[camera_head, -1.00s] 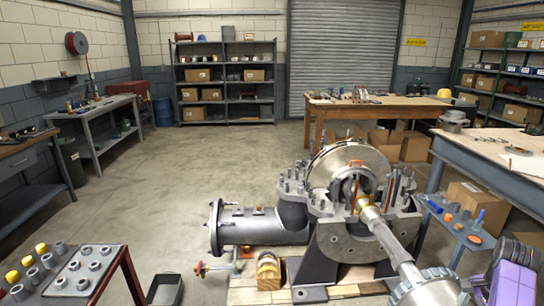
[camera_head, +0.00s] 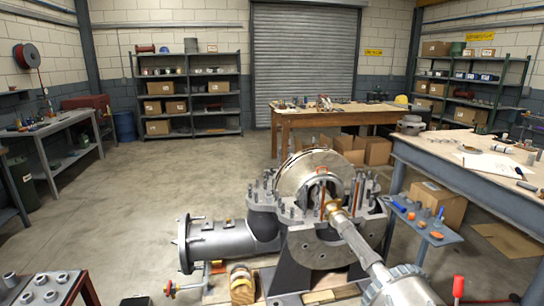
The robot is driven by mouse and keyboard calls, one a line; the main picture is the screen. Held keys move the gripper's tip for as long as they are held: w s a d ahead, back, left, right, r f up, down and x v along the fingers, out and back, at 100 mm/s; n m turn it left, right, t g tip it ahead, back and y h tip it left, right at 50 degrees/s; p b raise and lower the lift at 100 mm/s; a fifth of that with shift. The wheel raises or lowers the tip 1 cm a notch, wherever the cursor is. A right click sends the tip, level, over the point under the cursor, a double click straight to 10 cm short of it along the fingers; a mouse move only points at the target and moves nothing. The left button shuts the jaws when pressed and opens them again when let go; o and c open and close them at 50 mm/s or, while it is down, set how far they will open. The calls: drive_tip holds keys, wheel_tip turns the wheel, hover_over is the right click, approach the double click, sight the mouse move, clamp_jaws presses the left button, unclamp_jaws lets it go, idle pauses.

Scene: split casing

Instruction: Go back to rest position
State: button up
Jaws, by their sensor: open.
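My gripper is not in view in the head view, and no part of my arm can be made out for sure. The split casing (camera_head: 318,248) stands open at the lower middle, with upright studs around its flange. A round metal rotor (camera_head: 306,172) sits in it, and a shaft (camera_head: 358,243) runs from it toward the lower right into a ribbed grey housing (camera_head: 400,288). A grey flanged pipe (camera_head: 222,241) extends to the left of the casing.
A small blue side stand (camera_head: 424,226) with tools is right of the casing, beside a large workbench (camera_head: 480,185). A red-topped part (camera_head: 458,288) shows at the bottom right. A rack of grey fittings (camera_head: 45,290) is at lower left. Open floor (camera_head: 130,205) lies left.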

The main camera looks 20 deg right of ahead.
drive_tip(key=s+a+r+n+t+y, duration=0.25)
drive_tip(key=s+a, duration=0.45)
drive_tip(key=a, duration=0.5)
drive_tip(key=s+a+r+n+t+y, duration=0.2)
drive_tip(key=s+a+n+t+y, duration=0.15)
drive_tip(key=s+a, duration=0.6)
drive_tip(key=s+a+n+g+y+b, duration=0.1)
drive_tip(key=s+a+g+y, duration=0.2)
drive_tip(key=s+a, duration=0.7)
drive_tip(key=shift+a+f+n+g, duration=0.3)
drive_tip(key=shift+a+n, duration=0.1)
drive_tip(key=shift+a, duration=0.1)
